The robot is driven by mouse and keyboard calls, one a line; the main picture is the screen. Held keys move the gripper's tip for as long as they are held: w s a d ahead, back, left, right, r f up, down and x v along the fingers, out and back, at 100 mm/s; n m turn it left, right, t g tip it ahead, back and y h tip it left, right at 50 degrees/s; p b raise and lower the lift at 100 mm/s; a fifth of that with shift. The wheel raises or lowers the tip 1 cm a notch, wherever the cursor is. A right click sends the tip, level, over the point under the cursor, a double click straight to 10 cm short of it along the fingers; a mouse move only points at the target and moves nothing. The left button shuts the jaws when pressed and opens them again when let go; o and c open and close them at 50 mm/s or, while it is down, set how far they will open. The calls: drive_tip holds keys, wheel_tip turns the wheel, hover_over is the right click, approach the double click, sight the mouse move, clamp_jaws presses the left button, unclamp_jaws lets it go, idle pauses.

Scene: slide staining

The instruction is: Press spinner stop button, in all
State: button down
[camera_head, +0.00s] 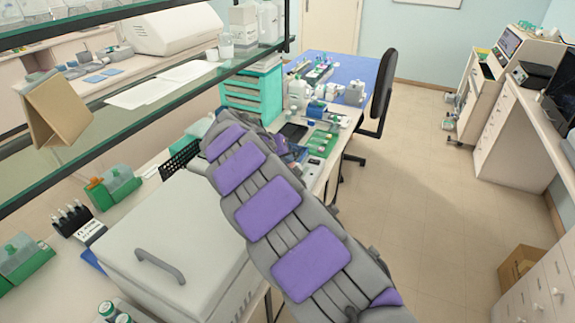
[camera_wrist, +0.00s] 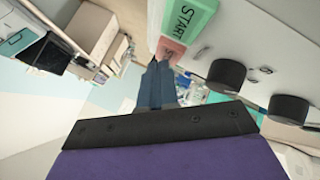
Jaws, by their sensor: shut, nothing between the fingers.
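In the wrist view, a light grey control panel (camera_wrist: 250,40) fills the upper right. It carries a green button (camera_wrist: 186,20) marked START and a red button (camera_wrist: 171,50) below it. The red button's lettering is partly visible; I take it as the stop button. My gripper (camera_wrist: 158,66) is shut and empty, its dark blue fingertips at or very near the red button's lower left edge. I cannot tell whether they touch or press it. In the head view, my arm hides the gripper and buttons. A white lidded box (camera_head: 165,235) with a grey handle stands left of my arm.
Two black knobs (camera_wrist: 226,76) (camera_wrist: 289,109) stick out of the panel right of my fingers. In the head view, a glass shelf (camera_head: 130,115) runs above the bench at left. Bottles and a green drawer unit (camera_head: 250,92) stand beyond.

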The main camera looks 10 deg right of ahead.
drive_tip(key=shift+r, duration=0.6)
drive_tip(key=shift+r+p, duration=1)
drive_tip(key=shift+r, duration=1.55)
